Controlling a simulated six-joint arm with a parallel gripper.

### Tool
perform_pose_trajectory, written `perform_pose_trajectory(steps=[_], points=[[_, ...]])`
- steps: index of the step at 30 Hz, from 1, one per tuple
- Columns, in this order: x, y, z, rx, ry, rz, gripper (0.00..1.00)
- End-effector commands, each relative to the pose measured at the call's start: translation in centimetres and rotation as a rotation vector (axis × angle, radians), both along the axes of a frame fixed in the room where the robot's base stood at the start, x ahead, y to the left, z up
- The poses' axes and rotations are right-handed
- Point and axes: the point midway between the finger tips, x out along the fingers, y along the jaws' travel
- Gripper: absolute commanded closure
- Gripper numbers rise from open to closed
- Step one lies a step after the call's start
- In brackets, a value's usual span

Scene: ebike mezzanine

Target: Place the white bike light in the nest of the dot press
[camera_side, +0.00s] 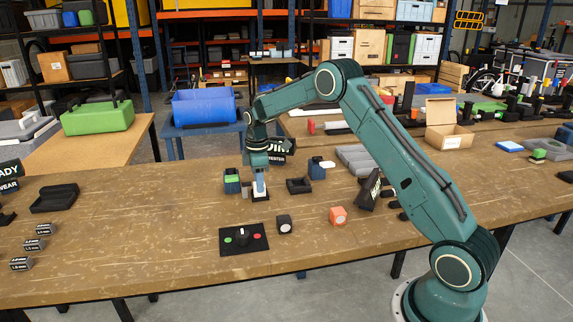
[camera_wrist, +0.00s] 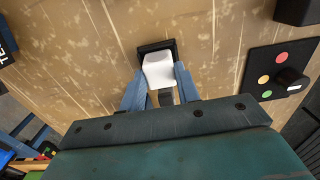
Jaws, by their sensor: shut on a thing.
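My gripper (camera_side: 259,187) points down over the middle of the bench, its blue fingers shut on the white bike light (camera_wrist: 158,70). In the wrist view the light sits between the fingertips (camera_wrist: 160,88). A low black square piece (camera_wrist: 152,46) shows just past the light; in the side view a black base (camera_side: 260,198) lies under the fingertips. I cannot tell whether the light rests on it. A dark sign (camera_side: 280,147) stands partly hidden behind my arm. I cannot make out which part is the dot press nest.
An orange light (camera_side: 338,215) and a black light (camera_side: 284,224) stand to the right. A black button panel (camera_side: 260,243) lies in front. A blue block with a green top (camera_side: 232,182) is close left; a dark open holder (camera_side: 299,186) is close right.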

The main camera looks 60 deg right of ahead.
Motion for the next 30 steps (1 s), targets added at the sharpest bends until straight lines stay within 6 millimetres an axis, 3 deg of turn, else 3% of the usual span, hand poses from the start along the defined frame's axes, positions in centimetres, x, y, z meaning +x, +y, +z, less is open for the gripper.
perform_pose_trajectory(steps=[6,7,9,10,22,30], points=[[0.0,0.0,-0.3,0.0,0.0,0.0,0.95],[0.0,0.0,-0.3,0.0,0.0,0.0,0.62],[0.0,0.0,-0.3,0.0,0.0,0.0,0.48],[0.0,0.0,-0.3,0.0,0.0,0.0,0.46],[0.0,0.0,0.1,-0.001,-0.001,0.0,0.46],[0.0,0.0,2.4,-0.001,-0.002,0.0,0.46]])
